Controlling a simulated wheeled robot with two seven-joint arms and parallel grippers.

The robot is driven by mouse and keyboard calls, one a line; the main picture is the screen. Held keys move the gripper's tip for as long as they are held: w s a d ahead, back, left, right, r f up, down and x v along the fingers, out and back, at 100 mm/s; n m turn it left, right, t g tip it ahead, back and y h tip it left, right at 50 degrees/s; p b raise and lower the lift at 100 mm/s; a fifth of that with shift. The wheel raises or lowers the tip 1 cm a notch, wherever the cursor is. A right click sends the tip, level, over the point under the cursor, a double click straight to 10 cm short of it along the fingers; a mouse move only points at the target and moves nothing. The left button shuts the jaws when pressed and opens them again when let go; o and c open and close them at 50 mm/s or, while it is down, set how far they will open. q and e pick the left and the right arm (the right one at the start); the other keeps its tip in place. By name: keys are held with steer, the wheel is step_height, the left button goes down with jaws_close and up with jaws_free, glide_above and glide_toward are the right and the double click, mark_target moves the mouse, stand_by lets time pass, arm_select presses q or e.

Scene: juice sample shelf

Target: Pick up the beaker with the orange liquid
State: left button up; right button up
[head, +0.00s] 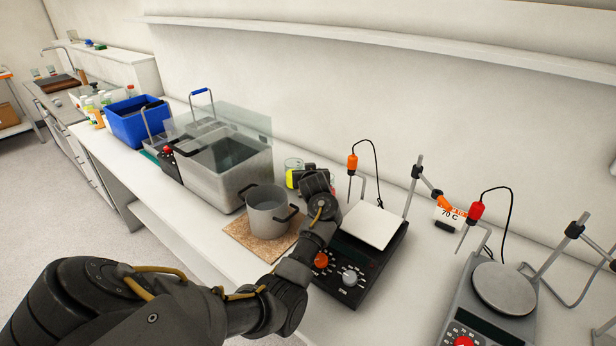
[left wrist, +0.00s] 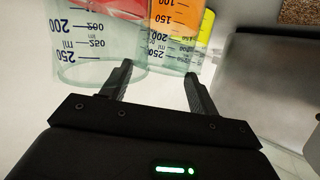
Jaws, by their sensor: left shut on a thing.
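The beaker with orange liquid (left wrist: 172,40) shows in the left wrist view, upside down in the picture, with dark scale marks on clear glass. My left gripper (left wrist: 158,70) is shut on it, its two black fingers on either side of the glass. In the head view my left gripper (head: 312,178) hides this beaker. A beaker with red liquid (left wrist: 100,35) stands close beside it, near the left finger. A beaker with yellow liquid (left wrist: 205,28) is on its other side, partly covered; it also shows in the head view (head: 291,178). My right gripper is not in view.
A metal pot (head: 268,212) on a cork mat (head: 240,232) stands just left of my left arm. A grey water bath (head: 220,178) is behind it. A black hotplate (head: 375,262) stands to the right, with a probe stand. The wall is close behind the beakers.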

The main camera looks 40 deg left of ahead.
arm_select(q)
steer(key=shift+f, duration=0.35)
step_height(320, 180, up, 10)
stand_by(0.6)
steer(key=shift+r, duration=0.15)
